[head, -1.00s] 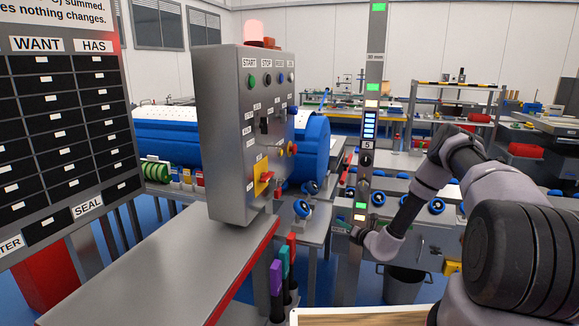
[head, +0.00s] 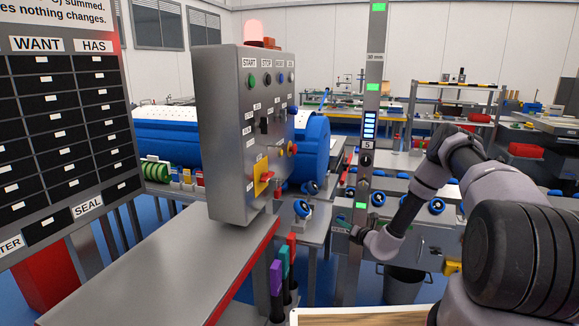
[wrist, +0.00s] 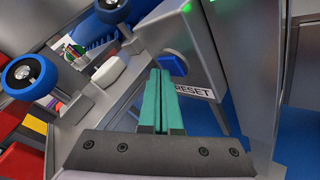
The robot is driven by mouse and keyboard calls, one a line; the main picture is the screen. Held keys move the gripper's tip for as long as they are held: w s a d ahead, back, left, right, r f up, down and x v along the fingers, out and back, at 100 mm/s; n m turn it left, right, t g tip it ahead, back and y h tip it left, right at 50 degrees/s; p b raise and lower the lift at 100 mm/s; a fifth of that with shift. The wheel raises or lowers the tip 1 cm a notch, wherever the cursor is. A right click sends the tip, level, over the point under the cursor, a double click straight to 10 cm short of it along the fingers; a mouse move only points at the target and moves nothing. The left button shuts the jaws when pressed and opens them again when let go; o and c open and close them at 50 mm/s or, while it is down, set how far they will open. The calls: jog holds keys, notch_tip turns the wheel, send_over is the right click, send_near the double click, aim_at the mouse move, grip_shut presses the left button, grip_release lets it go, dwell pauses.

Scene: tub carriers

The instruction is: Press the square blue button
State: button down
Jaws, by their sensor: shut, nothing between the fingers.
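The square blue button (wrist: 174,64) shows in the wrist view on a grey face, just above a white RESET label (wrist: 193,90). My gripper (wrist: 158,72) is shut, with its two green fingers together and nothing between them. The fingertips appear just left of the button and close to it. I cannot tell whether they touch it. In the head view my gripper end is low beside the grey upright post (head: 352,265), and the square button cannot be made out there.
A grey control box (head: 228,180) with several buttons stands on a bench (head: 160,265) at the left. Round blue-rimmed knobs (wrist: 30,74) lie left of my fingers. A green lamp (wrist: 187,7) is above the button. Blue floor shows at right.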

jog(key=shift+s, duration=0.2)
jog(key=s+a, duration=0.2)
jog(key=s, duration=0.3)
jog(key=shift+s, duration=0.35)
dwell(0.6)
jog(key=s+a+r+n+g+y, duration=0.2)
jog(key=a+r+n+g+y, duration=0.2)
jog(key=r+n, duration=0.55)
jog(key=s+a+r+n+g+y, duration=0.1)
jog(key=a+r+n+g+y, duration=0.25)
jog(key=r, duration=1.15)
jog(key=s+a+r+n+g, duration=0.2)
jog(key=s+r+n+g, duration=0.2)
jog(key=s+r+n, duration=0.4)
jog(key=s+d+r+n+g+h, duration=0.1)
jog(key=s+d+r+n+h, duration=0.3)
jog(key=s+r+n+h, duration=0.65)
jog(key=s+d+r+n+t+h, duration=0.1)
jog(key=s+d+r+t, duration=0.1)
jog(key=s+d+r, duration=0.2)
jog(key=s+d+r+n+t+h, duration=0.1)
jog(key=s+d+r+t, duration=0.2)
jog(key=s, duration=0.8)
jog(key=d+r, duration=0.2)
jog(key=d, duration=0.2)
jog(key=shift+s, duration=0.2)
